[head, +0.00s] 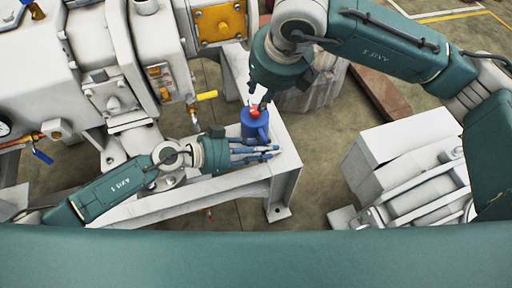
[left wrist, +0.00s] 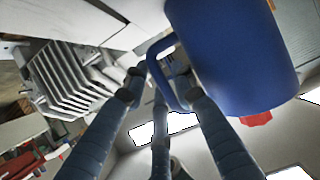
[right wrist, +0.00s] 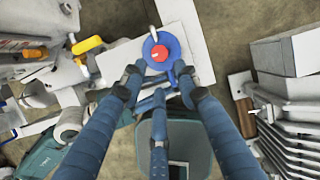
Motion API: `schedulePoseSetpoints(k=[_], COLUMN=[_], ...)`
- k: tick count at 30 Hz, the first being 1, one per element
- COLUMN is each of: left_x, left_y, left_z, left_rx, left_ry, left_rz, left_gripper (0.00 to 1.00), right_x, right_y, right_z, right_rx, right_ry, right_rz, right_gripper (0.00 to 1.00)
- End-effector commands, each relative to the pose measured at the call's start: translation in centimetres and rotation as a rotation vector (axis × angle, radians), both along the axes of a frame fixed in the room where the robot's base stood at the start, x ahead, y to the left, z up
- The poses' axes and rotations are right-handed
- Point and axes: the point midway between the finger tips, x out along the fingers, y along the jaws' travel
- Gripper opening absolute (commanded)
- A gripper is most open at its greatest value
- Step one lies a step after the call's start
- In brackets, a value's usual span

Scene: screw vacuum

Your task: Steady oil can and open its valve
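The blue oil can (head: 255,125) stands upright on a corner of the white bench, with a red valve (head: 254,112) on top. My left gripper (head: 268,152) is at its near side, fingers apart. In the left wrist view the can (left wrist: 235,55) is at the upper right, and its handle (left wrist: 158,50) reaches between the fingers; contact is unclear. My right gripper (head: 262,103) points down from above, close over the valve. In the right wrist view its fingers are spread and empty, with the red valve (right wrist: 156,53) and blue can (right wrist: 172,44) just beyond the tips.
A large white machine (head: 40,75) with a yellow-handled valve (head: 206,96) stands to the left. The white bench (head: 285,157) has a bare corner right of the can. A grey finned unit (head: 425,185) stands on the floor at the right.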

Motion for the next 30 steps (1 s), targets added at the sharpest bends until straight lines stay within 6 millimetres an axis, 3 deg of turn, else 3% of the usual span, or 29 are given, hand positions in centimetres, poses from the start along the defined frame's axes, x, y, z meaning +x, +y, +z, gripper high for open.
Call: schedulePoseSetpoints(k=[7, 12, 17, 20, 30], left_x=[0.0, 0.0, 0.1, 0.1, 0.1], left_y=[-0.1, -0.1, -0.1, -0.1, -0.1], left_z=[0.0, 0.0, 0.0, 0.0, 0.1], left_rx=[0.0, 0.0, 0.0, 0.0, -0.001], left_ry=[-0.001, -0.001, -0.002, -0.002, -0.004], left_rz=[0.0, 0.0, 0.0, 0.0, 0.001], left_gripper=[0.26, 0.0, 0.0, 0.0, 0.0], right_x=[0.0, 0.0, 0.0, 0.1, 2.6], right_y=[0.0, 0.0, 0.0, 0.0, 0.8], right_z=[0.0, 0.0, 0.0, 0.0, 1.1], right_rx=[0.0, 0.0, 0.0, -0.001, -0.053], right_ry=[0.0, 0.0, 0.0, 0.002, 0.171], right_rz=[0.0, 0.0, 0.0, -0.002, -0.187], right_gripper=[0.31, 0.31, 0.31, 0.44, 0.44])
